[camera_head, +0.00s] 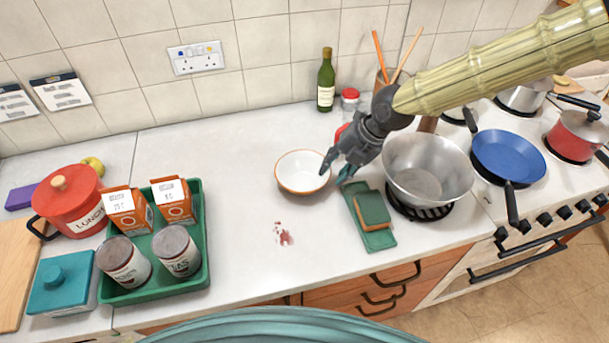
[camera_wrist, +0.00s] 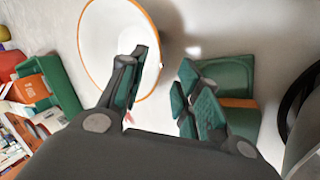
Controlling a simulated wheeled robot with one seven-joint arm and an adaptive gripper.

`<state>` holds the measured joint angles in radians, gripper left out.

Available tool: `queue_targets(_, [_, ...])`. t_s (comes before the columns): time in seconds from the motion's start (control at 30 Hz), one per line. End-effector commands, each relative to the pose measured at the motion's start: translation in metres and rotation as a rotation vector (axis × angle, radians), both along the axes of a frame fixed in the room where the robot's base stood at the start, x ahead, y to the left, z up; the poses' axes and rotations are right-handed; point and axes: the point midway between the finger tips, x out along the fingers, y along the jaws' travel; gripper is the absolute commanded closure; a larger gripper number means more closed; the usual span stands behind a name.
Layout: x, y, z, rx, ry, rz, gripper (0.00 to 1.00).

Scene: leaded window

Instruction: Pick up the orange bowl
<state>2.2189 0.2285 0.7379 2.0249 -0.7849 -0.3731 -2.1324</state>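The bowl is white with an orange rim (camera_head: 302,172) and stands upright on the worktop; it also shows at the upper left of the wrist view (camera_wrist: 100,45). My gripper (camera_head: 336,172) is open and empty at the bowl's right side. In the wrist view my gripper's fingers (camera_wrist: 163,70) are spread. One finger covers part of the bowl, and the bowl's right rim shows between the fingers. I cannot tell how high the fingers are above the rim, or whether they touch it.
A green tray with a green-topped sponge (camera_head: 373,209) lies right of the bowl. A steel pan (camera_head: 428,170) stands beside it on a hob. A bottle (camera_head: 326,82) and a red-lidded jar (camera_head: 350,99) stand behind. A green tray of cartons and tins (camera_head: 203,252) is left.

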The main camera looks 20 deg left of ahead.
Motion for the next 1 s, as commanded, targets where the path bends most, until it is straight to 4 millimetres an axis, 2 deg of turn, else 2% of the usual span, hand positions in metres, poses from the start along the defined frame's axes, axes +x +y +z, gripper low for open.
queue_targets(0.4, [0.000, 0.020, -0.034, -0.001, -0.001, 0.002, 0.67])
queue_targets(0.73, [0.000, 0.021, -0.038, 0.001, -0.001, 0.000, 0.67])
queue_targets(0.77, [0.000, 0.021, -0.038, 0.000, -0.001, 0.000, 0.70])
queue_targets(0.9, [0.000, 0.021, -0.038, 0.000, -0.001, 0.000, 0.96])
queue_targets(0.93, [0.000, 0.021, -0.038, 0.000, -0.001, 0.000, 1.00])
queue_targets(1.0, [0.000, 0.021, -0.038, 0.000, -0.001, 0.000, 1.00])
